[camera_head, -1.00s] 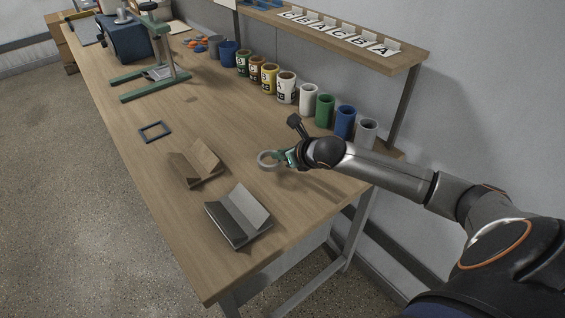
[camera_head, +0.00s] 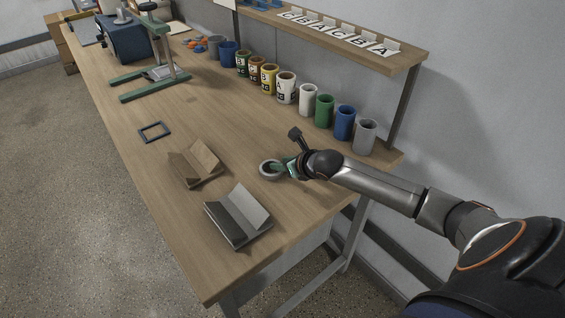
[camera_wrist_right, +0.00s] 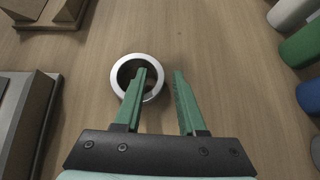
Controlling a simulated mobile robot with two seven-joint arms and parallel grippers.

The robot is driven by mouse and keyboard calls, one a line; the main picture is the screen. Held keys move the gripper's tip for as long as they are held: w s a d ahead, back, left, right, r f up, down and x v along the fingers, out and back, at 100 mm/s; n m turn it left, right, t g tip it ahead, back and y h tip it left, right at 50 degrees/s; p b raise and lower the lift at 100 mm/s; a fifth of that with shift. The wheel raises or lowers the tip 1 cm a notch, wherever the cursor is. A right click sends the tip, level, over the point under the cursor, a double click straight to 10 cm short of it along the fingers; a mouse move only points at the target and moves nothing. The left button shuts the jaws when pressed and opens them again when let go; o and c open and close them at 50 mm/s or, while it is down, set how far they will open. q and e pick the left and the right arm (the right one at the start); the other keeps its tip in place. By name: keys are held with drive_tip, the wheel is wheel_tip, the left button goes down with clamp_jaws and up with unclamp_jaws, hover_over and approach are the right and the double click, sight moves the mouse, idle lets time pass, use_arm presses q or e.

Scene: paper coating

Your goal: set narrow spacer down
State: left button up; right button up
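The narrow spacer, a pale grey ring (camera_head: 263,173), lies flat on the wooden table right of the two folded stands. It also shows in the right wrist view as a bright ring (camera_wrist_right: 115,78) with a dark inner wall. My right gripper (camera_head: 278,169) is at the ring, low over the table. In the wrist view its green fingers (camera_wrist_right: 159,75) are apart. One fingertip is over the ring's opening, the other is outside its right side, with a small gap to the wall. My left gripper is not in view.
A brown folded stand (camera_head: 196,164) and a grey one (camera_head: 238,215) sit left of the ring. Several cups and cans line the back, ending with a grey cup (camera_head: 365,137). A dark square frame (camera_head: 143,134) lies further left. The table is clear around the ring.

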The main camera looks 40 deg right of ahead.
drive_tip(key=shift+o, duration=0.2)
drive_tip(key=shift+r, duration=0.1)
drive_tip(key=p+v, duration=0.1)
drive_tip(key=v, duration=1)
drive_tip(key=shift+d, duration=0.1)
drive_tip(key=shift+s+r, duration=0.35)
drive_tip(key=shift+f, duration=0.1)
